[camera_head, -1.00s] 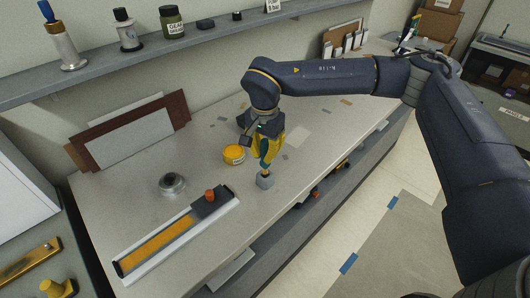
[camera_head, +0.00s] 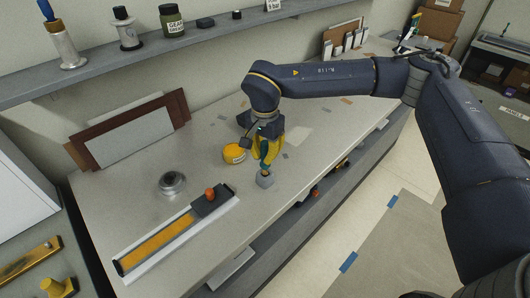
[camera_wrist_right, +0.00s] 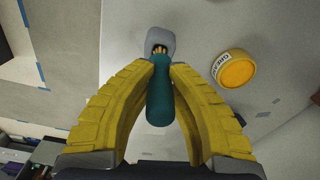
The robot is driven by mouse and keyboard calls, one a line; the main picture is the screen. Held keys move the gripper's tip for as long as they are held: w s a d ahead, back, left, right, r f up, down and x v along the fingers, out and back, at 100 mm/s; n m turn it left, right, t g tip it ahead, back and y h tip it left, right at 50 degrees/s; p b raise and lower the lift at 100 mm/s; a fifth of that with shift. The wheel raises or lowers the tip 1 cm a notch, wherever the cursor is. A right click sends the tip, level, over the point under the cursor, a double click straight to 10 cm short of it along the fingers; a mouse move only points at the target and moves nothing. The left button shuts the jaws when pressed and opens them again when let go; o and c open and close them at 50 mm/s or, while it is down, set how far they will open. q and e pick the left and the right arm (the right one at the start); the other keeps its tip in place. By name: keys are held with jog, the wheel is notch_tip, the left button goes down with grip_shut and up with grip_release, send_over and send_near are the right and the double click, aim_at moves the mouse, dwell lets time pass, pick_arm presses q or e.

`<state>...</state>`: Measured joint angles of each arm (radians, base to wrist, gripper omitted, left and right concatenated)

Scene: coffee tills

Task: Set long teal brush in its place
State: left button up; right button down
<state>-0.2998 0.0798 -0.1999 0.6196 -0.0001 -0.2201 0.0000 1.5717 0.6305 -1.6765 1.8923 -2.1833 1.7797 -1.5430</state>
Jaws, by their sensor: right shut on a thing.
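My right gripper (camera_head: 265,158) has its yellow fingers closed around the long teal brush (camera_wrist_right: 158,92), above the worktop. The brush's teal handle also shows below the fingers in the head view (camera_head: 265,168). Its tan bristle end points down at a small grey block-like holder (camera_head: 265,181) near the worktop's front edge. In the right wrist view, the bristles show against the dark opening of this holder (camera_wrist_right: 168,34). How deep they sit in it I cannot tell. My left gripper is not in view.
A yellow tin (camera_head: 234,154) stands close beside the gripper. A round metal piece (camera_head: 172,184) and a long tray with an orange strip (camera_head: 160,247) lie further left on the worktop (camera_head: 205,150). A shelf with bottles (camera_head: 172,20) runs above the back.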

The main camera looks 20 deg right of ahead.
aim_at(265, 143)
jog(key=shift+f, duration=2)
jog(key=c, duration=1.4)
grip_release()
jog(key=shift+o, duration=0.2)
jog(key=shift+r, duration=0.15)
notch_tip(265, 143, up, 12)
jog(key=shift+s+a+f, duration=0.1)
jog(key=shift+s, duration=0.05)
jog(key=shift+f, duration=0.1)
